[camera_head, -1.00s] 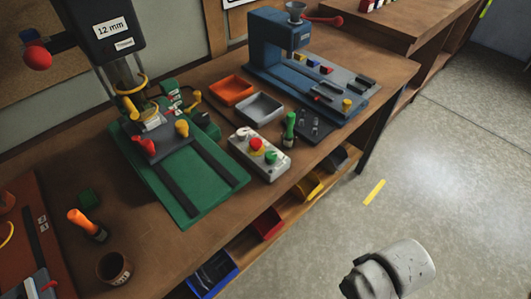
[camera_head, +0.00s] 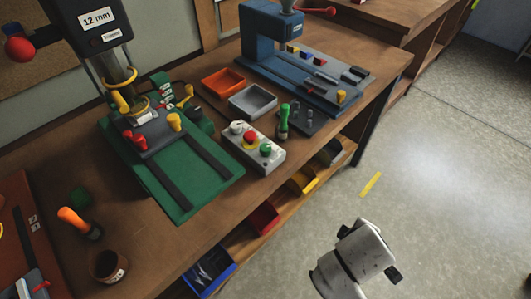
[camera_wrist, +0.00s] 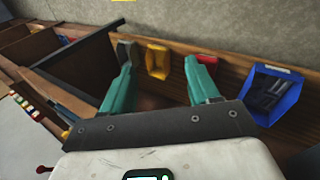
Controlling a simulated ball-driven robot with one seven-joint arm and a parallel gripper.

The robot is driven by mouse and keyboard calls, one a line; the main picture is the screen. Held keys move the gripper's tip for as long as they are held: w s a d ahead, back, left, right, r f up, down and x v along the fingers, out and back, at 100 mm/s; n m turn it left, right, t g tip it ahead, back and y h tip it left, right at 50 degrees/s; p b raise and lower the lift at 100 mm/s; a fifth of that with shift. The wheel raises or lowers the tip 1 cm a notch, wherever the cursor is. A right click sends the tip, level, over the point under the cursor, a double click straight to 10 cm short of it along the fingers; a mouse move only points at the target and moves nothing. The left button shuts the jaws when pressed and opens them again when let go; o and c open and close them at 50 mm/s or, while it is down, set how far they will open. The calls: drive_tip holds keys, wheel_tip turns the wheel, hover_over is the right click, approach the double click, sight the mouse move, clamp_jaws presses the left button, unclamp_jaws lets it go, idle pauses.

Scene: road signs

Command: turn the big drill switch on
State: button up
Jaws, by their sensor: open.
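The big green drill press (camera_head: 99,35) stands at the left of the workbench with a "12 mm" label on its dark head. A smaller label below it is too small to read surely. The grey control box (camera_head: 270,160) sits on the bench right of its green base. The box carries a red button (camera_head: 250,138) on yellow, a green button (camera_head: 266,149) and a pale knob (camera_head: 237,127). My gripper (camera_wrist: 158,64) is open and empty in the wrist view, its teal fingers facing the shelf bins. It is apart from the box, which is out of the wrist view.
A blue machine (camera_head: 268,35) stands at the back right. A brown cup (camera_head: 109,266) stands front left. Bins, including a blue one (camera_wrist: 292,98), sit under the bench.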

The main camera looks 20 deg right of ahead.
drive_tip(key=w+r+n+t+h, duration=0.3)
drive_tip(key=w+n, duration=0.4)
drive_tip(key=n+t+b, duration=0.3)
drive_tip(key=n+t, duration=0.7)
drive_tip(key=n, duration=0.8)
approach(266, 153)
drive_tip(key=p+x, duration=0.1)
drive_tip(key=x, duration=0.9)
drive_tip(key=c, duration=1)
